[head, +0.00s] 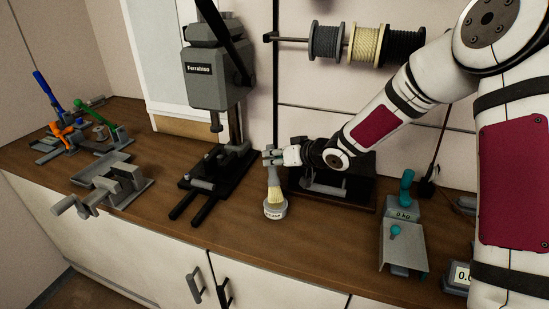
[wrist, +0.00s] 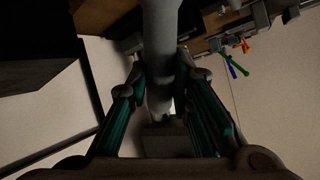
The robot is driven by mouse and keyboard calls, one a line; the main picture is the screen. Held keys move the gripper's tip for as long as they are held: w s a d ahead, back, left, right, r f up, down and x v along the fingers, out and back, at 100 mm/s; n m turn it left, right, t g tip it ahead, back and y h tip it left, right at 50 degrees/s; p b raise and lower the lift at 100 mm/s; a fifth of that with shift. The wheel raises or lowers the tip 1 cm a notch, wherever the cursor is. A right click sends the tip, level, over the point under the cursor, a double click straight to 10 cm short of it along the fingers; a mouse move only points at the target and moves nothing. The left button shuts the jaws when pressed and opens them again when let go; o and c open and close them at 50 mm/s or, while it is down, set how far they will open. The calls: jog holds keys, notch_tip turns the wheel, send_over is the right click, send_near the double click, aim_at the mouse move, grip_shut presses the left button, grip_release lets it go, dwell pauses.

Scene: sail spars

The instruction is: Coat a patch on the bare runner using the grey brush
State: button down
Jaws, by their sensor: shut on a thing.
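My gripper (head: 273,156) is shut on the grey brush (head: 273,176) near the middle of the bench. The brush hangs nearly upright with its pale bristles down. The bristle end is at the mouth of a small grey labelled pot (head: 274,211); whether the tips are inside it or touching the rim I cannot tell. In the wrist view, the grey handle (wrist: 160,45) runs between the teal-padded fingers of my gripper (wrist: 165,80). I cannot pick out the bare runner with certainty in either view.
A drill press (head: 215,85) stands left of the brush, with a grey vise (head: 105,185) farther left. Colourful clamps (head: 75,125) lie at the far left. A grey scale-like stand (head: 403,240) is at right. Spools (head: 365,43) hang above. Bench front near the pot is clear.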

jog(key=shift+r, duration=0.1)
jog(key=shift+r+p, duration=1.3)
jog(key=shift+r, duration=2.1)
